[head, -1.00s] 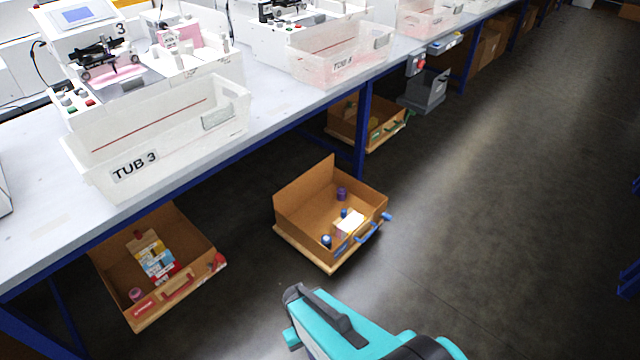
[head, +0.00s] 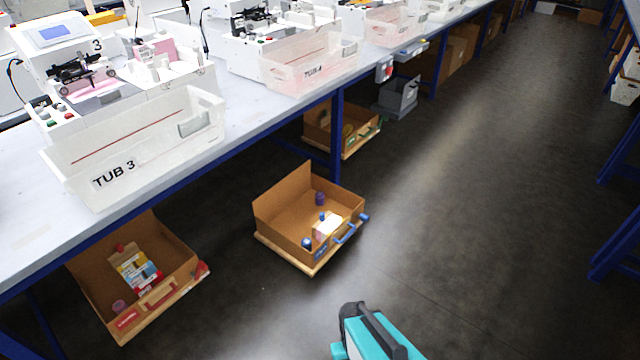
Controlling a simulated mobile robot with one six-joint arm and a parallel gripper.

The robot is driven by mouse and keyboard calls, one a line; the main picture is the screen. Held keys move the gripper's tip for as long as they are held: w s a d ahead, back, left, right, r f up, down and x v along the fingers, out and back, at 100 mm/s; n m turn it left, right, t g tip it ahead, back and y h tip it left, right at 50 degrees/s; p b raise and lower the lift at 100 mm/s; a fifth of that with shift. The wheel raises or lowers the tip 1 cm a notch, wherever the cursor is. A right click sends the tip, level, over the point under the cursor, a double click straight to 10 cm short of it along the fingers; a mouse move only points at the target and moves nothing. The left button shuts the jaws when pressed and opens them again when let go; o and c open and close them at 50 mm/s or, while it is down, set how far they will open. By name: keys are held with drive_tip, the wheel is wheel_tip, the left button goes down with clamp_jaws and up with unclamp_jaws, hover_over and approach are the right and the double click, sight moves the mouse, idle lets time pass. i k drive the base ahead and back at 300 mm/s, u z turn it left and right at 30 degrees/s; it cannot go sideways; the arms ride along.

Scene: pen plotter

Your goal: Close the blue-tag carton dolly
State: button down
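The blue-tag carton dolly (head: 285,246) is an open cardboard carton on a wooden base, standing out on the floor in front of the bench leg. Its front face has a blue handle (head: 345,233), a blue tag (head: 321,252) and a blue knob at the right corner. Inside are a purple item, small blue items and a pale packet. My gripper (head: 345,330), teal and black, is at the bottom of the head view, in front of the dolly and apart from it. Its fingertips cannot be made out, so its opening is unclear.
A red-tag carton dolly (head: 88,292) stands at lower left, partly under the bench (head: 40,225). A green-tag carton dolly (head: 318,125) and a grey bin (head: 398,97) are farther back. A blue bench leg (head: 336,135) rises behind the blue-tag dolly. The floor to the right is clear.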

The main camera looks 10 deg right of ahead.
sight(285, 214)
drive_tip(key=z, duration=0.45)
drive_tip(key=k, duration=1)
drive_tip(key=z, duration=0.35)
drive_tip(key=i, duration=1.05)
drive_tip(key=u, duration=0.8)
drive_tip(key=i, duration=0.65)
drive_tip(key=u, duration=1.05)
drive_tip(key=i, duration=0.85)
drive_tip(key=u, duration=0.45)
